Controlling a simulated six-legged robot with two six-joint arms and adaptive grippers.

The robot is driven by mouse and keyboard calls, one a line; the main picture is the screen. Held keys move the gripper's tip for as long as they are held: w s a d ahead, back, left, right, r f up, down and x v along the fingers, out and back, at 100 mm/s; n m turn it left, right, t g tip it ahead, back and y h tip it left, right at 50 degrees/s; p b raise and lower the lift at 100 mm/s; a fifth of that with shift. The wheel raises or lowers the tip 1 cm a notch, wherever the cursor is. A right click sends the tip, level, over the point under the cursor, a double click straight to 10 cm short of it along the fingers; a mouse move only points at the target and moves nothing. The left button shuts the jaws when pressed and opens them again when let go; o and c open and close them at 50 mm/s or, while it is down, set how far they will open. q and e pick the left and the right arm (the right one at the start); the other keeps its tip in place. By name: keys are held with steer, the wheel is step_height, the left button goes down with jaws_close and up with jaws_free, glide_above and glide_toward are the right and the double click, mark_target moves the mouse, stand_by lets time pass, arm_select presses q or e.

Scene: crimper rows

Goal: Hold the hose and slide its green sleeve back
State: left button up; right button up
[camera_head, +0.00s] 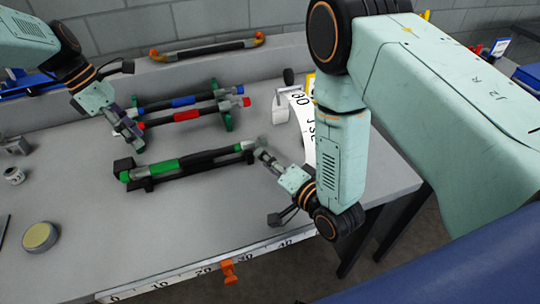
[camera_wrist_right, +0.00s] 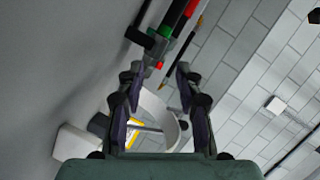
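The black hose with the green sleeve (camera_head: 164,166) lies across black supports (camera_head: 126,168) on the table, its pale end (camera_head: 246,146) toward the right. The sleeve sits on the left part of the hose. My left gripper (camera_head: 136,141) hangs just above and behind the hose's left end; its fingers are too small to tell open or shut. My right gripper (camera_head: 262,148) is beside the pale end, close to it; contact cannot be told. In the right wrist view my right gripper (camera_wrist_right: 158,100) has its fingers apart with nothing gripped between them.
Behind lie hoses with a blue sleeve (camera_head: 183,101) and a red sleeve (camera_head: 187,115) on green stands. A black bar with orange ends (camera_head: 205,50) lies on the back ledge. A round tin (camera_head: 40,237) stands front left. A white curved strip (camera_head: 303,120) stands right. The front middle is clear.

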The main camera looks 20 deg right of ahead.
mark_target(263, 145)
steer(key=w+a+m, duration=0.1)
steer(key=w+a+r+m, duration=0.1)
steer(key=w, duration=0.1)
steer(key=shift+r+m+t+h, duration=0.1)
steer(key=shift+m+t+h, duration=0.2)
steer(key=shift+t+h, duration=0.1)
steer(key=shift+d+f+m+h, duration=0.25)
steer(key=shift+m+h, duration=0.35)
steer(key=shift+m, duration=0.3)
steer(key=m+h, duration=0.1)
steer(key=d+f+m, duration=0.1)
steer(key=shift+s+d+m+h, duration=0.2)
steer(key=shift+d+m+h, duration=0.1)
steer(key=shift+h, duration=0.1)
steer(key=shift+d+f+m+h, duration=0.3)
steer(key=shift+d+m+h, duration=0.2)
steer(key=shift+m, duration=0.2)
steer(key=shift+w+f, duration=0.3)
steer(key=shift+w, duration=0.9)
steer(key=shift+w+f, duration=0.25)
steer(key=shift+w, duration=1)
steer(key=shift+w+f, duration=0.3)
steer(key=shift+w, duration=0.9)
jaws_close()
